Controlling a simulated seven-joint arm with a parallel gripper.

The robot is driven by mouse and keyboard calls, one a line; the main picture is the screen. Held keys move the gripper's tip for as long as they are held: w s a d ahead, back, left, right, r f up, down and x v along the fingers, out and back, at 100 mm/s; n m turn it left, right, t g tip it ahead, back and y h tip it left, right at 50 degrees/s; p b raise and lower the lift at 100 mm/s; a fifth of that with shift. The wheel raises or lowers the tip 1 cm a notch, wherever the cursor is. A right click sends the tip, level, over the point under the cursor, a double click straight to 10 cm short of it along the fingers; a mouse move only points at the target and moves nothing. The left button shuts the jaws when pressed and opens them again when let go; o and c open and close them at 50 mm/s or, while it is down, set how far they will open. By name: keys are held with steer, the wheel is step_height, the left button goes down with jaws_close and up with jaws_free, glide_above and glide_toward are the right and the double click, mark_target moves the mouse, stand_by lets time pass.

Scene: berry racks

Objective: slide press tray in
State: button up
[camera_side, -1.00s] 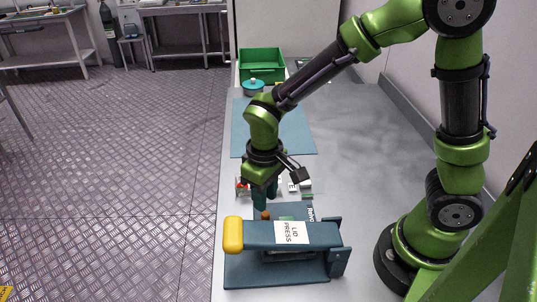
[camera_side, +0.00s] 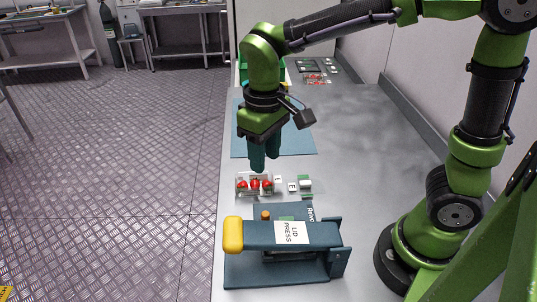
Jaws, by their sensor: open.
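The lid press (camera_side: 262,233) stands at the front of the table, dark blue, with a yellow handle end (camera_side: 233,235) and a white "LID PRESS" label. My gripper (camera_side: 264,165) points down, open and empty, above and behind the tray, just behind a clear punnet of red berries (camera_side: 255,184).
Small blocks with "E" labels (camera_side: 292,186) and a green-and-white piece (camera_side: 305,183) stand right of the punnet. A blue mat (camera_side: 300,142) lies behind. A green crate (camera_side: 278,72) is partly hidden by my arm. Flat dark items lie at the back right.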

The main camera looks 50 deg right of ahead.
steer(key=w+d+m, duration=0.1)
steer(key=w+d+f+m, duration=0.1)
steer(key=w+d+f+m+g, duration=0.1)
steer(key=d, duration=0.1)
steer(key=shift+y, duration=0.3)
steer(key=m+g+y, duration=0.2)
steer(key=m+y, duration=0.1)
steer(key=m, duration=0.4)
glide_toward(265, 213)
steer(key=x, duration=0.8)
steer(key=shift+s+a+f, duration=0.1)
steer(key=shift+a+f, duration=0.05)
steer(key=shift+f, duration=0.2)
jaws_close()
